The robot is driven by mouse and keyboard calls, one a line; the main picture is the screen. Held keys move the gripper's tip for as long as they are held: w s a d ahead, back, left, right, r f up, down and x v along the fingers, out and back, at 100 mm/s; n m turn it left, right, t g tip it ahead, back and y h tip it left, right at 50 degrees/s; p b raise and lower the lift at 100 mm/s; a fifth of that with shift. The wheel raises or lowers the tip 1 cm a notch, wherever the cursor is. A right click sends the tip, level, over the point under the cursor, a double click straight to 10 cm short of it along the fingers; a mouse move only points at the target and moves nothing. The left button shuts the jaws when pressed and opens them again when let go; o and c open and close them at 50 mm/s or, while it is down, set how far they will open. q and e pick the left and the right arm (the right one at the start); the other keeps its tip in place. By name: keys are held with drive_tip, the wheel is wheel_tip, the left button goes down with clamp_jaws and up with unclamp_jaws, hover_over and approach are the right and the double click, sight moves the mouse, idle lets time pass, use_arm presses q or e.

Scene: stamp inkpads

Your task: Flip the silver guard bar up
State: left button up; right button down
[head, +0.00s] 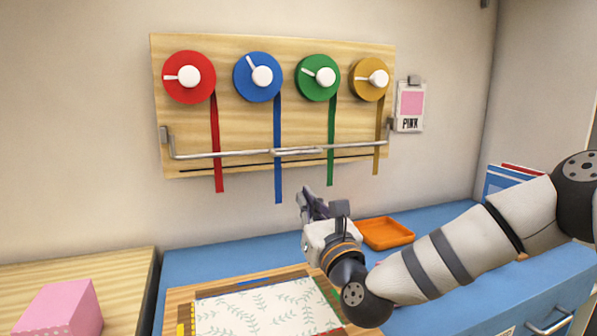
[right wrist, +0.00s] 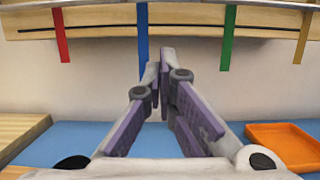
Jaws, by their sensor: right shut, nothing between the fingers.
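The silver guard bar (head: 230,153) runs across the lower part of a wooden board (head: 240,122) on the wall. It is bent down at both ends from side brackets and lies in front of the ribbons, above a dark slot. My right gripper (head: 307,196) is below the bar and the board, pointing up toward the wall, apart from the bar. In the right wrist view its purple-padded fingers (right wrist: 161,62) are shut and hold nothing, below the board's lower edge. My left gripper is in neither view.
Red (head: 217,150), blue (head: 278,160), green (head: 331,140) and yellow (head: 377,135) ribbons hang from spools. A pink card (head: 411,103) hangs right of the board. An orange tray (head: 386,233) and a leaf-patterned sheet (head: 265,309) lie on the blue counter. A pink block (head: 62,308) sits at left.

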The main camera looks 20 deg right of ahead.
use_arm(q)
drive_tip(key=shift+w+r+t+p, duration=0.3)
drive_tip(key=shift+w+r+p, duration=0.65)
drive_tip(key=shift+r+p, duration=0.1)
use_arm(e)
drive_tip(key=w+r, duration=0.4)
drive_tip(key=r, duration=0.1)
drive_tip(key=shift+w, duration=0.2)
drive_tip(key=shift+a+f, duration=0.1)
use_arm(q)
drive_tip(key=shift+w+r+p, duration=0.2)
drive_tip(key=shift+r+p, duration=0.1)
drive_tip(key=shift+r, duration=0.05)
use_arm(e)
drive_tip(key=shift+s+r+g, duration=0.3)
drive_tip(key=shift+s+g, duration=0.05)
drive_tip(key=shift+g, duration=0.05)
